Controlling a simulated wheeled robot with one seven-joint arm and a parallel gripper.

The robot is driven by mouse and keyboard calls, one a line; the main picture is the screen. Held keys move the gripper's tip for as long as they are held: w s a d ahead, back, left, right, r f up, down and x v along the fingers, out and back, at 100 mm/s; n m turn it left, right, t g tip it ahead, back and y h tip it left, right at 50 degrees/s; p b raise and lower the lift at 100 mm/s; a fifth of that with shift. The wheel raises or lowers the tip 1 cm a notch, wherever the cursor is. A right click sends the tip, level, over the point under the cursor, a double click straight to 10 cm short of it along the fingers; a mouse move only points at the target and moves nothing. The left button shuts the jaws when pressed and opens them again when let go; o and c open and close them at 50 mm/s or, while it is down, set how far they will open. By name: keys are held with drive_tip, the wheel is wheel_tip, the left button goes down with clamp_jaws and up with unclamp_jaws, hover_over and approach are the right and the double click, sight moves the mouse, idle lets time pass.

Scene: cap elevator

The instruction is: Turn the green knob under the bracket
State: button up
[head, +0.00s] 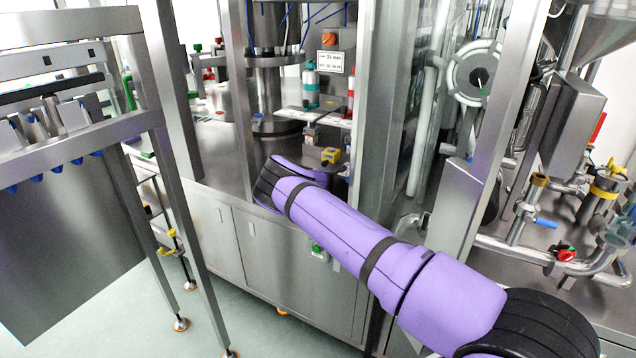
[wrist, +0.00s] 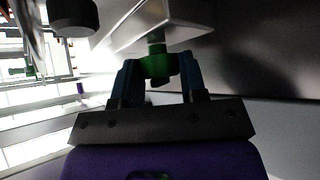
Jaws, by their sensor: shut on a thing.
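The green knob (wrist: 156,67) hangs on a short green stem under the pale bracket (wrist: 150,24) in the wrist view. My gripper (wrist: 159,65) is below the bracket, with one dark blue finger on each side of the knob. The fingers are shut on the knob. The knob's far side is hidden. In the head view my purple arm reaches to the cabinet and my gripper is hidden behind it. A small green part (head: 317,249) shows on the cabinet front just below my arm. I cannot tell if it is the same knob.
A steel cabinet (head: 285,258) stands behind my arm. A steel frame (head: 178,205) stands at the left, and pipes and valves (head: 540,225) fill the right. In the wrist view a dark round part (wrist: 73,17) is at the upper left. Open floor (head: 262,335) shows at the bottom.

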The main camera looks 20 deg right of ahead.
drive_tip(key=shift+f, duration=0.15)
drive_tip(key=o, duration=0.9)
drive_tip(key=shift+o, duration=0.2)
drive_tip(key=shift+s, duration=0.1)
drive_tip(key=v, duration=1)
drive_tip(key=shift+s, duration=0.35)
drive_tip(key=shift+a, duration=0.1)
